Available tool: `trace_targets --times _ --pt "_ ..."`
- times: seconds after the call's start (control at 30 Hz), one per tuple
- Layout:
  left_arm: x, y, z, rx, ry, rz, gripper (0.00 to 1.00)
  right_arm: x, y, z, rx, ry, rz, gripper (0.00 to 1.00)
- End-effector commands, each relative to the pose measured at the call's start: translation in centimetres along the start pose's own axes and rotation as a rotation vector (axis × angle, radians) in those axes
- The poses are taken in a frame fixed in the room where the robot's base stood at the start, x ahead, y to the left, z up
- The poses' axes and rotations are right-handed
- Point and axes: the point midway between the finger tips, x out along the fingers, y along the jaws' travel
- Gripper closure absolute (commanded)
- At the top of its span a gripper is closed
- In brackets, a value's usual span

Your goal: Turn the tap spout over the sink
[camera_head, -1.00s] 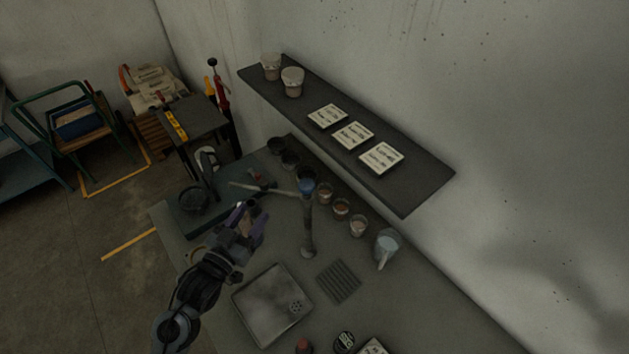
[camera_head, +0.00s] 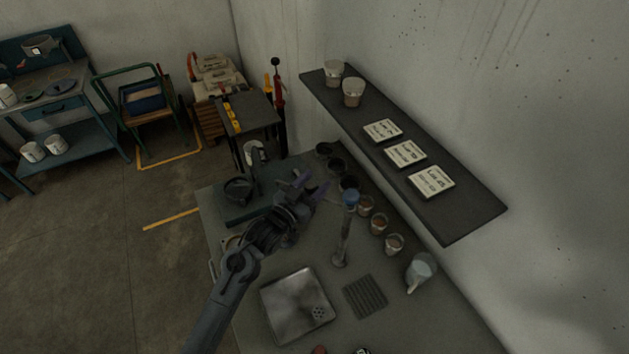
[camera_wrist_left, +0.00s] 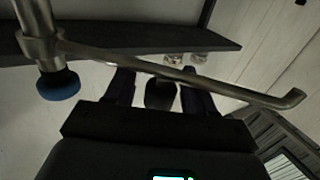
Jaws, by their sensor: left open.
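The tap post (camera_head: 342,238) stands upright on the counter with a blue cap on top. Its spout is largely hidden behind my gripper in the head view; earlier it pointed left, not over the sink. In the left wrist view the tap's spout (camera_wrist_left: 230,88) runs from the post at left to a bent tip at right, crossing in front of my fingers. My left gripper (camera_head: 311,186) is open by the spout; it also shows in the wrist view (camera_wrist_left: 158,92). Contact cannot be told. The square metal sink (camera_head: 283,300) lies nearer, left of the post. My right gripper is not in view.
A ribbed drain mat (camera_head: 365,296) and a pale jug (camera_head: 419,272) lie right of the tap. Several small cups line the wall side, including one cup (camera_head: 394,244). A wall shelf (camera_head: 462,222) overhangs them. A dark pan (camera_head: 240,188) stands at the far left end.

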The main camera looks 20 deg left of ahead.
Motion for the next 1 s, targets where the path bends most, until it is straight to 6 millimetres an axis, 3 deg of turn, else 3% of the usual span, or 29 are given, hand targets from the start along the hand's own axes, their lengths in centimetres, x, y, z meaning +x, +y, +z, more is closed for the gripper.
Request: trace_targets --times 0.37,0.73,1.0 --pt "0.46 0.01 0.00 0.000 0.000 0.000 0.46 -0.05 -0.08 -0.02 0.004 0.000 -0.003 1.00" --pt "0.43 0.00 0.01 0.001 0.000 0.000 1.00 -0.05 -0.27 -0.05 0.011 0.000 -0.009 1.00" --pt "0.44 0.01 0.02 0.000 -0.001 -0.002 1.00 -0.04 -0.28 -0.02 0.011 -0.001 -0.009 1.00"
